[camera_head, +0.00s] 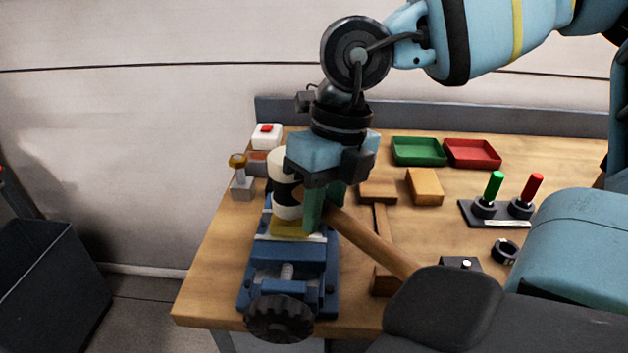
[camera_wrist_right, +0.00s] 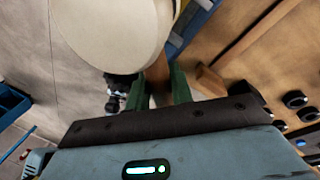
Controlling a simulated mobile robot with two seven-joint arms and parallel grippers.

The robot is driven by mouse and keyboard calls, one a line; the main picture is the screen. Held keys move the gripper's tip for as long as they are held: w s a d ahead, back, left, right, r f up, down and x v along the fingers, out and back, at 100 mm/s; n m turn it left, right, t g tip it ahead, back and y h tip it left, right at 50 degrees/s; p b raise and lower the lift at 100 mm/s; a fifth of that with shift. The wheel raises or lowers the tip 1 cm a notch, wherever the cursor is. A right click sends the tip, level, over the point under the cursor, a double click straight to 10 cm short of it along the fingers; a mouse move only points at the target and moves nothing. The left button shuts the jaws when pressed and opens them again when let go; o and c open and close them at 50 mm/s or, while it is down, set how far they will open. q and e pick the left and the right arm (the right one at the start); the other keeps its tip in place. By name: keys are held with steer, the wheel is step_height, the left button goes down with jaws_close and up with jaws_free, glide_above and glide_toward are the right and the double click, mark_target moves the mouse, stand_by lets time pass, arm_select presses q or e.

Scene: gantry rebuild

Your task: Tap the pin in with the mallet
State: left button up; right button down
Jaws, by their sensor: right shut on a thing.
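The mallet has a cream head with a dark band (camera_head: 286,196) and a wooden handle (camera_head: 375,243). My right gripper (camera_head: 322,208) is shut on the handle close to the head, its green fingers on either side. In the right wrist view the cream head (camera_wrist_right: 115,30) fills the top, and the handle passes between the fingers (camera_wrist_right: 158,88). The head hangs over the far end of a blue vise (camera_head: 290,258), above a yellow block (camera_head: 292,228). I cannot make out a pin in the block; the head covers that area. My left gripper is not in view.
A brass-topped piece in a grey block (camera_head: 242,188) and a white box with a red button (camera_head: 267,136) stand left of the mallet. Wooden pieces (camera_head: 425,187), green (camera_head: 418,151) and red trays (camera_head: 472,153), and a stand with green and red handles (camera_head: 496,212) lie right.

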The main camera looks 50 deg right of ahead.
steer(key=shift+f, duration=0.4)
steer(key=shift+r, duration=0.3)
step_height(320, 180, up, 8)
steer(key=p, duration=0.4)
steer(key=shift+r, duration=0.15)
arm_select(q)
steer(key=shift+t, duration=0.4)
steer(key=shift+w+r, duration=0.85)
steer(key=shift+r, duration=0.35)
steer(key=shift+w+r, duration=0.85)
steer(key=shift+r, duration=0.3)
arm_select(e)
steer(key=shift+w, duration=0.1)
steer(key=shift+f+g, duration=0.3)
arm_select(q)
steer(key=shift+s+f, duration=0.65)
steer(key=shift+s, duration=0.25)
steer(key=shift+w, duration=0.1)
